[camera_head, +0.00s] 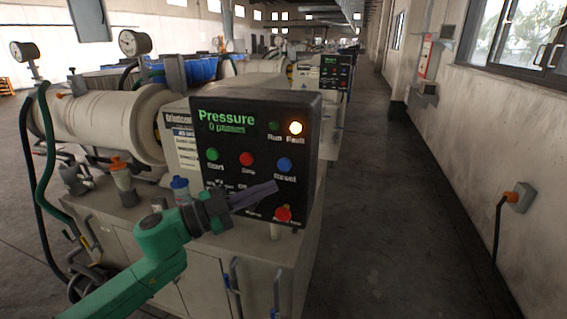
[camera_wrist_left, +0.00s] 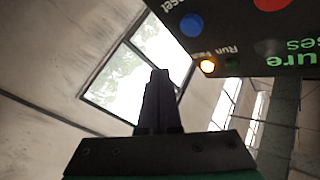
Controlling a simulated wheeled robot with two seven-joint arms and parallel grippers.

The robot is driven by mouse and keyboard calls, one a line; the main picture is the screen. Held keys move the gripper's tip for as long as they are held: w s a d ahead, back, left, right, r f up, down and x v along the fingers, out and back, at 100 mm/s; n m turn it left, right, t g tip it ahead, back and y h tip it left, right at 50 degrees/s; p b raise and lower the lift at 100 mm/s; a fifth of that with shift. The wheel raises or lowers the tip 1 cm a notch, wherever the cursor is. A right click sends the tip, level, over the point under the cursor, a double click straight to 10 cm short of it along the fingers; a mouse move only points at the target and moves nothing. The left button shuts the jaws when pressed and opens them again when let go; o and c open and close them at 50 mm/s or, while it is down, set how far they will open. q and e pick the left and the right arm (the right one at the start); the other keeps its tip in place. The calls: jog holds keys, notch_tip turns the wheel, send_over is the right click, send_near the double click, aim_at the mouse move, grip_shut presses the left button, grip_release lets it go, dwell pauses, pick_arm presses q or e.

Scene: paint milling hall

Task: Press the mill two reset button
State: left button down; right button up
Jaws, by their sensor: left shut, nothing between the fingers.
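The near black control panel (camera_head: 262,113) stands on a grey cabinet and reads "Pressure". Its blue button (camera_head: 285,164), labelled Reset, is at the right of the button row and is not covered. The blue button also shows in the left wrist view (camera_wrist_left: 192,25), upper right. The Fault lamp (camera_head: 295,128) glows amber. Which mill this panel serves I cannot tell. My left gripper (camera_head: 273,188) is shut and empty, in front of the panel and below the Reset button in the picture. In the left wrist view its closed fingertips (camera_wrist_left: 159,76) appear left of the panel, apart from the button.
A green button (camera_head: 212,154) and a red button (camera_head: 247,159) sit left of Reset. A red knob (camera_head: 283,213) is low on the panel. A second panel (camera_head: 335,71) stands farther back. The aisle on the right is clear.

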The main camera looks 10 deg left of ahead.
aim_at(289, 167)
pick_arm(q)
jog(key=shift+w+d+p, duration=0.2)
jog(key=shift+w+p, duration=0.6)
jog(key=shift+w, duration=2.3)
jog(key=shift+w+p, duration=0.3)
jog(key=shift+w, duration=0.1)
jog(key=shift+w, duration=0.45)
jog(key=shift+s, duration=0.9)
jog(key=shift+f, duration=0.1)
